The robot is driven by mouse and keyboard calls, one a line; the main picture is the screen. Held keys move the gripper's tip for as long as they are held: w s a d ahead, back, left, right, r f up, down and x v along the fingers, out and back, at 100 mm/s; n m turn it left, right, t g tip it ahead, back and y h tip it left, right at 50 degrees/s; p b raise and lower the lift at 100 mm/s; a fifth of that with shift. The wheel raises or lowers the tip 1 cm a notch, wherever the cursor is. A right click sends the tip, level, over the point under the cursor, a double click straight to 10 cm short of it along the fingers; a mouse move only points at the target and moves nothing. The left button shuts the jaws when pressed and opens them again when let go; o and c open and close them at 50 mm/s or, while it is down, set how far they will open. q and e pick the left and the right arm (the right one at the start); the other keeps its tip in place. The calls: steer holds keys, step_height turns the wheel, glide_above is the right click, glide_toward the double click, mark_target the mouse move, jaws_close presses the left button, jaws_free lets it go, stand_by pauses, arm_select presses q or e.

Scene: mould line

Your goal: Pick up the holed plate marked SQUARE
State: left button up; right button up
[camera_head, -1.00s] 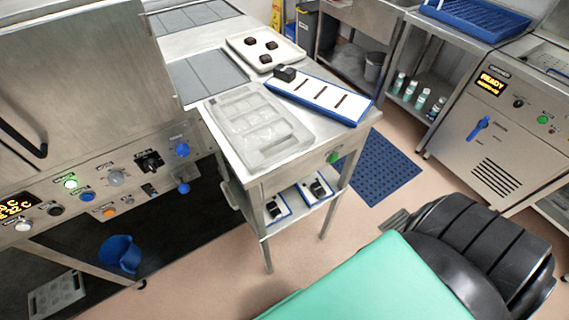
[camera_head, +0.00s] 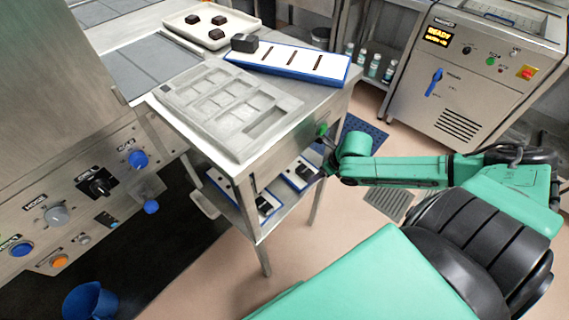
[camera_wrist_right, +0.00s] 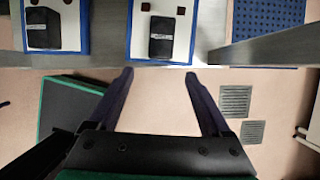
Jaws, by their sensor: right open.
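Two white plates with blue edges and black blocks on top lie side by side on the lower shelf of the steel table. In the head view the left plate (camera_head: 268,205) and the right plate (camera_head: 299,176) are partly hidden under the tabletop. In the right wrist view they show at the top as a left plate (camera_wrist_right: 64,38) and a right plate (camera_wrist_right: 137,33), with small dark holes; their labels are too small to read. My right gripper (camera_wrist_right: 159,73) is open and empty, just short of the right plate. My left gripper is not in view.
On the tabletop are a grey moulded tray (camera_head: 232,110), a slotted blue-edged board (camera_head: 287,62) and a white tray (camera_head: 225,39) with dark pieces. A blue mat (camera_head: 360,131) lies on the floor.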

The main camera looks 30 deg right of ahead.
mark_target(304, 170)
steer(key=w, duration=0.3)
steer(key=shift+w+a+r, duration=0.1)
steer(key=shift+w+a, duration=0.25)
steer(key=x, duration=0.3)
steer(key=b+x, duration=0.1)
steer(key=x, duration=0.1)
steer(key=shift+w+a, duration=0.2)
steer(key=shift+w, duration=0.1)
jaws_close()
